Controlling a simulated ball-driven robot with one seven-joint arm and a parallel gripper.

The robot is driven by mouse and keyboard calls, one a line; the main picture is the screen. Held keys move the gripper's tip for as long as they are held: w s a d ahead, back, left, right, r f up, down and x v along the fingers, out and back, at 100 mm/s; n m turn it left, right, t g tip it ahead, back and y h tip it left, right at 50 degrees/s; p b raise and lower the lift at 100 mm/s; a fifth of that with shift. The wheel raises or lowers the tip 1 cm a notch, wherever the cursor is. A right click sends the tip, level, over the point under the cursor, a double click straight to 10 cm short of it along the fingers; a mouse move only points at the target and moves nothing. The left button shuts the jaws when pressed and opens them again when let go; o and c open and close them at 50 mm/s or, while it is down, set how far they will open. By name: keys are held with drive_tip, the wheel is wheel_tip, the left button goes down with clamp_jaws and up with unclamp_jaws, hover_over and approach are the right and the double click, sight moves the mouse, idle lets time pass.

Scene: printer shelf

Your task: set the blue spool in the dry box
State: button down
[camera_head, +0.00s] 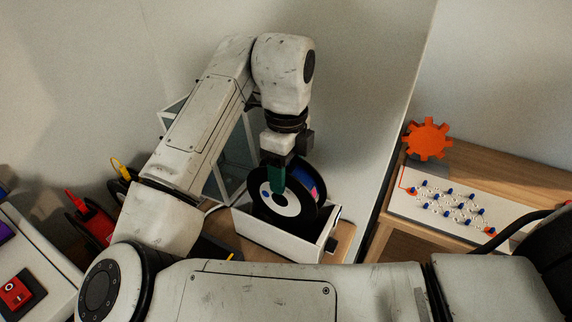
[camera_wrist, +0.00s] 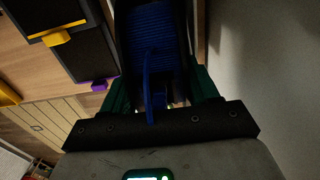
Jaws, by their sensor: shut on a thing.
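The blue spool (camera_head: 311,188) has black flanges, a pale hub disc and blue filament. It stands upright, tilted a little, in the open top of a white box (camera_head: 272,239), which looks like the dry box. Its lower edge is hidden behind the box's front wall, so I cannot tell whether it rests on the bottom. My gripper (camera_head: 277,178), with green fingers, points down and is shut on the spool's upper part. In the wrist view the blue filament (camera_wrist: 150,45) shows between the green fingers.
A pale-framed glass enclosure (camera_head: 236,160) stands behind the box. Red-handled (camera_head: 95,222) and yellow-handled (camera_head: 121,168) tools are at left. At right, an orange gear (camera_head: 428,139) and a white board with blue pieces (camera_head: 450,208) are on a wooden surface. A wall lies close behind.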

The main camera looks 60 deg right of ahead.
drive_tip(key=shift+f+b, duration=1.25)
drive_tip(key=shift+f, duration=0.95)
drive_tip(key=shift+f+b, duration=0.35)
drive_tip(key=shift+f, duration=0.1)
drive_tip(key=shift+c, duration=1)
unclamp_jaws()
wheel_tip(320, 180, up, 11)
drive_tip(key=shift+f+p, duration=0.1)
drive_tip(key=shift+p, duration=0.4)
